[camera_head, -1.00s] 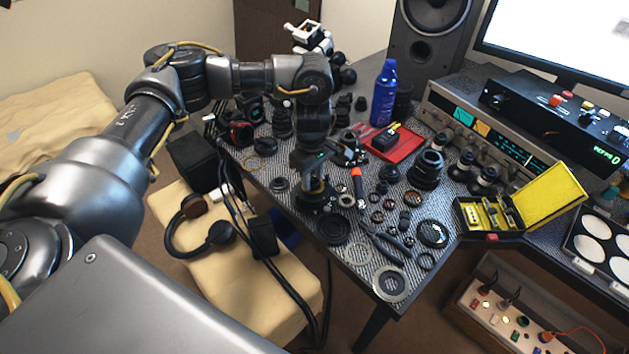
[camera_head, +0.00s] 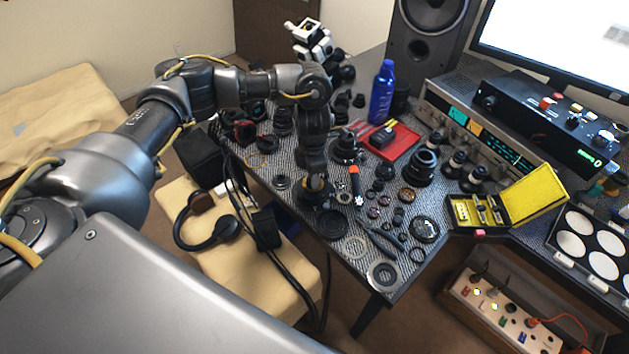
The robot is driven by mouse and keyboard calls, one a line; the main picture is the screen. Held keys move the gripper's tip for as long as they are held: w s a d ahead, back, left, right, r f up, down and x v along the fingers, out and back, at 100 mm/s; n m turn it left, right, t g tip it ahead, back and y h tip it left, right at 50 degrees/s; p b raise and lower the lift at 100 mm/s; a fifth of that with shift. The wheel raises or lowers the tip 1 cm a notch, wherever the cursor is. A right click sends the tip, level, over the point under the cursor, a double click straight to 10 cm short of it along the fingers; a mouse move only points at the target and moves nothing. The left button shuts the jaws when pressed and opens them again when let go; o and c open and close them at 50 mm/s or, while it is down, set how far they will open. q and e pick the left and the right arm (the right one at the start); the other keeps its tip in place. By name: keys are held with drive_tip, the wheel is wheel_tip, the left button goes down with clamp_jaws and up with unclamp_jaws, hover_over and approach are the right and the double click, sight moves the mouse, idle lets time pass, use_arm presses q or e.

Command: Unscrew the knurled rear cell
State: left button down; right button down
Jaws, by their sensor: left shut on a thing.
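My left gripper (camera_head: 316,201) points straight down over the grey textured mat near the front of the desk. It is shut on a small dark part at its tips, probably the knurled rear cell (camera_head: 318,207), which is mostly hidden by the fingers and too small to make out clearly. I cannot tell whether the part is apart from what lies under it. My right gripper is not in view.
Lens rings and a dark disc (camera_head: 332,223) lie close in front. A blue spray can (camera_head: 382,92), red tray (camera_head: 404,141) and yellow case (camera_head: 535,196) stand farther right. Cables hang at the front edge.

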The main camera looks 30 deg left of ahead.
use_arm(q)
drive_tip(key=shift+r+p, duration=0.55)
drive_tip(key=shift+r, duration=0.35)
drive_tip(key=shift+r, duration=0.1)
wheel_tip(320, 180, up, 4)
drive_tip(key=p, duration=0.3)
drive_tip(key=shift+p, duration=0.4)
